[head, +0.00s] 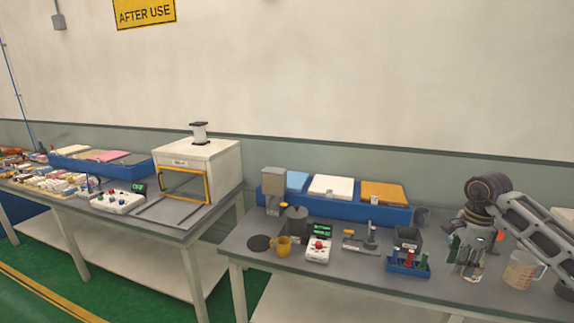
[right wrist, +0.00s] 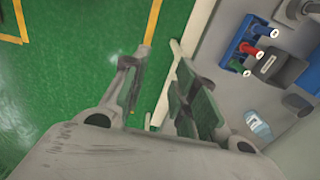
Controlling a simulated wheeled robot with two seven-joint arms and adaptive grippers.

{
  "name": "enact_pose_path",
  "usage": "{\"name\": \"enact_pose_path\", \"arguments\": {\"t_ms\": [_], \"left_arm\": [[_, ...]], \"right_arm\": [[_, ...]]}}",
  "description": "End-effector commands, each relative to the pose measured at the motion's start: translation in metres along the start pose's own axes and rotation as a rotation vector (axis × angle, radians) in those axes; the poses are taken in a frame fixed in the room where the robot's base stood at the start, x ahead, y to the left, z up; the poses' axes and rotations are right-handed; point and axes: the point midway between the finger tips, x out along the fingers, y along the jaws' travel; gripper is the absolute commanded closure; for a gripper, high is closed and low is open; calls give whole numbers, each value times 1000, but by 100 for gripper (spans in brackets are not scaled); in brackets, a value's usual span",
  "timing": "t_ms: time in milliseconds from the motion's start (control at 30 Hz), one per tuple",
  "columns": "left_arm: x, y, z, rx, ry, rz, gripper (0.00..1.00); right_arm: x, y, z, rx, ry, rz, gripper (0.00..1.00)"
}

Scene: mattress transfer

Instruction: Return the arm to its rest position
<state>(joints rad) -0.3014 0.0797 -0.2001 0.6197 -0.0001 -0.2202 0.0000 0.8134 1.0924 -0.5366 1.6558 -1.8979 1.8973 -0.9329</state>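My right arm comes in from the right edge of the head view. Its gripper (head: 467,268) points down over the right end of the right table (head: 340,275). In the right wrist view the two fingers of this gripper (right wrist: 162,88) stand apart, with nothing between them. Green floor and the pale table edge show behind them. My left arm and gripper are not in view. A blue tray (head: 335,209) at the back of the right table holds a blue pad (head: 297,181), a white pad (head: 331,186) and an orange pad (head: 383,192).
Near the right gripper are a blue rack (head: 408,266), a dark square container (head: 408,238) and a clear measuring jug (head: 520,270). A yellow mug (head: 282,246) stands farther left. The left table holds a white box-shaped machine (head: 215,160). Green floor (right wrist: 75,45) is open in front.

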Motion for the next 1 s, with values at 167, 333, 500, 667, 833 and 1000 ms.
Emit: {"name": "enact_pose_path", "arguments": {"t_ms": [167, 333, 500, 667, 833, 1000], "left_arm": [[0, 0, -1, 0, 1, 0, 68], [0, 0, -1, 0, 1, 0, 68], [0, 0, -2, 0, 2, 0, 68], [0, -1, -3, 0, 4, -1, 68], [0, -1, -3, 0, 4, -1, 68], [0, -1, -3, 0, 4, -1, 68]], "right_arm": [[5, 0, 5, 3, -18, 6, 72], [15, -2, 15, 14, -64, 19, 72], [28, -2, 29, 30, -125, 38, 72], [45, -3, 48, 59, -209, 64, 72], [69, -3, 78, 113, -338, 109, 72], [102, -2, 120, 226, -531, 189, 72]]}}
